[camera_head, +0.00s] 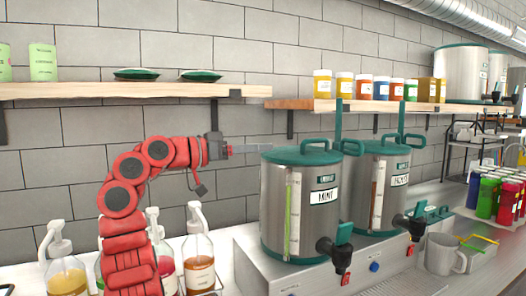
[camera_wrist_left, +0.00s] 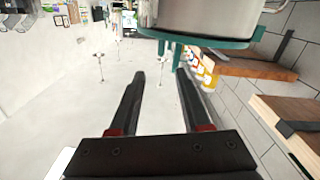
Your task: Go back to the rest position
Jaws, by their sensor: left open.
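My red left arm rises from the lower left in the head view. Its left gripper (camera_head: 246,149) is held level in the air, fingers pointing right, just left of the green lid of the MINT dispenser (camera_head: 274,215). In the left wrist view the two dark fingers (camera_wrist_left: 160,73) are apart with nothing between them. A steel vessel with a green rim (camera_wrist_left: 205,18) shows above them there. From these views I cannot tell whether the fingers touch the lid, but a small gap seems to show. My right gripper is in neither view.
A second dispenser (camera_head: 378,196) stands right of the MINT one. Pump bottles (camera_head: 199,265) stand on the counter beside my arm. A wooden shelf (camera_head: 90,91) runs above the arm, with another shelf (camera_head: 300,104) at the right. A steel mug (camera_head: 440,256) stands at the right.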

